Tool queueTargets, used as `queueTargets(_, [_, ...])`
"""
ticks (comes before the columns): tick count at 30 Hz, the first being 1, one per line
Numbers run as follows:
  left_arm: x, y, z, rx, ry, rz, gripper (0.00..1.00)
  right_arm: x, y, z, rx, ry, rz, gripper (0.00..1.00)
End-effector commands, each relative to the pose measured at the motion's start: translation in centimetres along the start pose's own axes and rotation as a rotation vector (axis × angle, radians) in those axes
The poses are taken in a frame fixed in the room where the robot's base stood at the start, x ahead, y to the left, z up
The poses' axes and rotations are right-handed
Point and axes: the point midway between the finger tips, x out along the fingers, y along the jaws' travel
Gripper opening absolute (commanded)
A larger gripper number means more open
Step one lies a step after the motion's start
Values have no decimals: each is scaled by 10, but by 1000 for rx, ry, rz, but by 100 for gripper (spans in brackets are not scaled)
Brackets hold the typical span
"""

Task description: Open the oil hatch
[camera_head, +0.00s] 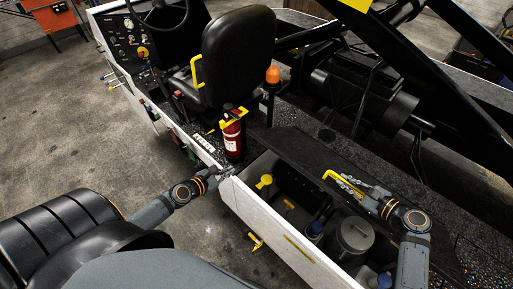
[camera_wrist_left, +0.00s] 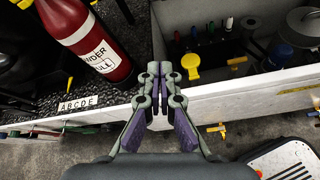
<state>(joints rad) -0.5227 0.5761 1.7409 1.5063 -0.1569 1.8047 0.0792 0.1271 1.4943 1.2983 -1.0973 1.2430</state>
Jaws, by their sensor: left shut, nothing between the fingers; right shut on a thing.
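The oil hatch compartment (camera_head: 300,245) is open at the front right of the loader in the head view. Inside are a round grey cap (camera_head: 355,235), a blue cap (camera_head: 315,228) and yellow parts. The dark hatch lid (camera_head: 310,163) is raised along the compartment's far side. Its exact tilt is hard to tell. My right gripper (camera_head: 348,183) is shut on the yellow handle (camera_head: 335,177) of the lid. My left gripper (camera_head: 226,171) is shut and empty by the compartment's near left corner. The left wrist view shows its closed fingertips (camera_wrist_left: 153,75) close to the white side wall.
A red fire extinguisher (camera_head: 232,135) stands just left of the compartment, with the black seat (camera_head: 237,55) behind it. A yellow latch (camera_head: 256,242) sticks out of the white side wall. Black lift beams (camera_head: 410,45) fill the upper right. The floor at left is clear.

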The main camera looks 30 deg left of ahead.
Motion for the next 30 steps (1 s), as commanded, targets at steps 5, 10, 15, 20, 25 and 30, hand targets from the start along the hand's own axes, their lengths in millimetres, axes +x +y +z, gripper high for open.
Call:
queueTargets(5, [-6,-6,48,-248,-88,-45,0,0,0,0,0,1,-1,0])
queueTargets(10, [-6,-7,54,-281,-98,-51,0,0,0,0,0,1,-1,0])
queueTargets(15, [13,-6,56,-280,-103,-47,0,0,0,0,0,1,-1,0])
queueTargets(20, [46,-8,61,-283,-102,-48,0,0,0,0,0,1,-1,0])
queueTargets(25, [83,-9,63,-281,-100,-48,0,0,0,0,0,1,-1,0])
queueTargets(30, [97,-5,82,-272,-100,-50,0,0,0,0,0,1,-1,0])
